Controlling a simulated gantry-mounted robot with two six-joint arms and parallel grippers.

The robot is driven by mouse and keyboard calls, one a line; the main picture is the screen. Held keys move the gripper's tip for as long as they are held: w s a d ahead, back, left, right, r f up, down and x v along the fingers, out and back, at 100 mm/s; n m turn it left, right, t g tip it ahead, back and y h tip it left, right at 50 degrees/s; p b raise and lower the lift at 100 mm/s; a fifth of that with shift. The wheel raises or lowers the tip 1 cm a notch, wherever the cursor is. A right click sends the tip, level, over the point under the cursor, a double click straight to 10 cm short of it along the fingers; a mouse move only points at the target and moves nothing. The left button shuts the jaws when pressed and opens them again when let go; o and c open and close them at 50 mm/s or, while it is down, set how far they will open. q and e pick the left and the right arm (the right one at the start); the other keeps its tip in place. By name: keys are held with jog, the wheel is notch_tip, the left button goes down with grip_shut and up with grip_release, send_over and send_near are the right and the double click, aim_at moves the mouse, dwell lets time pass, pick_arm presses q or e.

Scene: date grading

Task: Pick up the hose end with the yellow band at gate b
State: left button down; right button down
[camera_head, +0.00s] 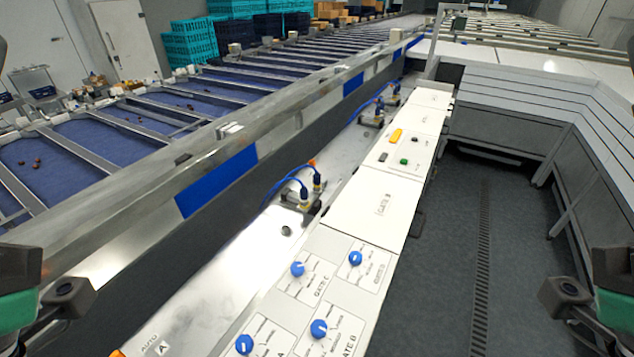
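I cannot make out a yellow band on any hose end. Part of my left arm's end (68,297) shows at the lower left edge, and part of my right arm's end (566,297) at the lower right. No fingertips are visible, and both are well apart from the hoses.
A panel with several blue knobs (319,329), one marked GATE B, is in front. A second hose group (380,102) is farther along the ledge. A conveyor with blue trays (100,145) runs on the left. Grey floor (440,270) is clear on the right.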

pick_arm(q)
jog(key=c, duration=0.5)
grip_release()
